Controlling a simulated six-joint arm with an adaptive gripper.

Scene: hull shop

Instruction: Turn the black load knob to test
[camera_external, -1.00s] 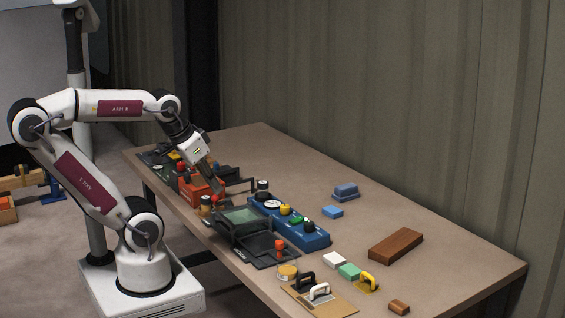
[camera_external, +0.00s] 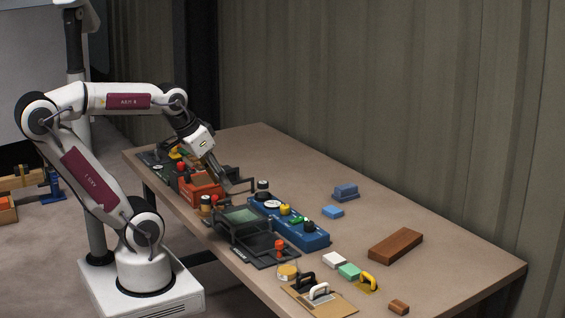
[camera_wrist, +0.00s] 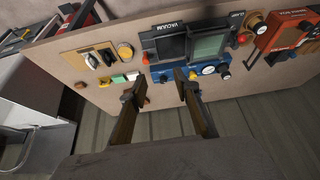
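A blue panel (camera_external: 316,241) on the table carries several knobs and a white dial. A tall black knob (camera_external: 262,187) with a pale top stands at its left end. It also shows at the right end of the blue panel in the wrist view (camera_wrist: 224,71). I cannot read which label it bears or where it points. My gripper (camera_external: 231,189) is tilted downward just left of this knob in the external view, seemingly apart from it. In the wrist view its two fingers (camera_wrist: 157,86) are spread with nothing between them.
A dark vacuum unit (camera_external: 232,232) stands beside the blue panel, with an orange-red box (camera_external: 203,192) to its left. A yellow knob (camera_external: 285,209) and green part (camera_external: 297,219) sit on the panel. A brown block (camera_external: 396,246) lies right; the table's back is mostly clear.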

